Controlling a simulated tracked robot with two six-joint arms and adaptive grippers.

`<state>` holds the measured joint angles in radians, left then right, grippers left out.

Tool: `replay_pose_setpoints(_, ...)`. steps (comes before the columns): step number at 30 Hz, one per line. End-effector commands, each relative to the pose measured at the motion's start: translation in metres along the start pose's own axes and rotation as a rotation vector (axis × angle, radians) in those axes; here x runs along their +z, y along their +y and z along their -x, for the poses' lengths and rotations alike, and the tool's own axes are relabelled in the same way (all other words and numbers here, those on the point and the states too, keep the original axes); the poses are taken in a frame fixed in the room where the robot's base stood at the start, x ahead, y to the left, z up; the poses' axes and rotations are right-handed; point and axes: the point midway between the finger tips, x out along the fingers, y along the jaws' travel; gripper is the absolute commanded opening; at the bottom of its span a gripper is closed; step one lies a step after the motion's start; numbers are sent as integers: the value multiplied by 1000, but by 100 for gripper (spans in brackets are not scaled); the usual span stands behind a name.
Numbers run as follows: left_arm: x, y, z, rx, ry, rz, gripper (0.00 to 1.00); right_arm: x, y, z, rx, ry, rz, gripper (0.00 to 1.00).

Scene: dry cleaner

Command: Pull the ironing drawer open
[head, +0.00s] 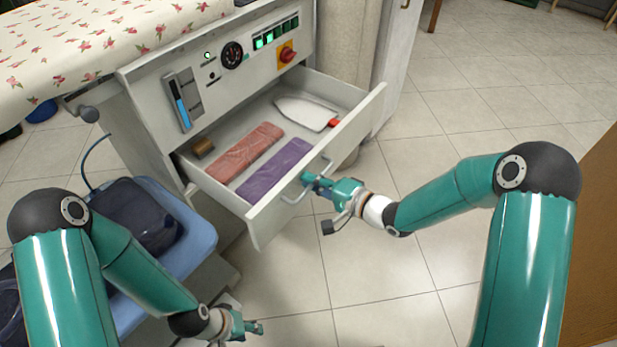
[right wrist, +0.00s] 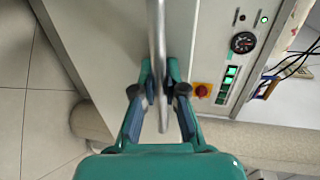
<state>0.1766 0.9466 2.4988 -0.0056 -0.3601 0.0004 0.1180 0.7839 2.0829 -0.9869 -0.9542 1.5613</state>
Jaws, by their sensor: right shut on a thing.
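The ironing drawer (head: 318,158) stands out of the grey ironing cabinet (head: 165,88) in the head view. Inside lie a red folded cloth (head: 241,151), a purple folded cloth (head: 274,169) and a white flat item with a red tip (head: 305,112). My right gripper (head: 314,181) is at the drawer's bar handle (head: 291,197) and shut on it. In the right wrist view the metal handle (right wrist: 157,60) runs between the two fingers (right wrist: 159,92). My left gripper (head: 256,328) is low at the bottom, away from the drawer and empty; its fingers look apart.
A floral-covered ironing board (head: 85,45) lies over the cabinet's left. Tiled floor (head: 470,110) is clear to the right and in front.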

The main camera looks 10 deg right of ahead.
Motion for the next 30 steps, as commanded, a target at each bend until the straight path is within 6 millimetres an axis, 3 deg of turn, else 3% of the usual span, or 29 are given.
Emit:
replay_pose_setpoints(6,0,0,0,0,0,0,40,7,4,-1,8,-18,-1,0)
replay_pose_setpoints(7,0,0,0,0,0,0,40,7,4,-1,8,-18,-1,14)
replay_pose_setpoints(11,0,0,0,0,0,0,40,6,3,-1,7,-16,0,36)
replay_pose_setpoints(23,0,0,0,0,0,0,40,2,2,4,4,-7,1,37)
replay_pose_setpoints(30,0,0,0,0,0,0,40,1,2,36,4,-4,-1,37)
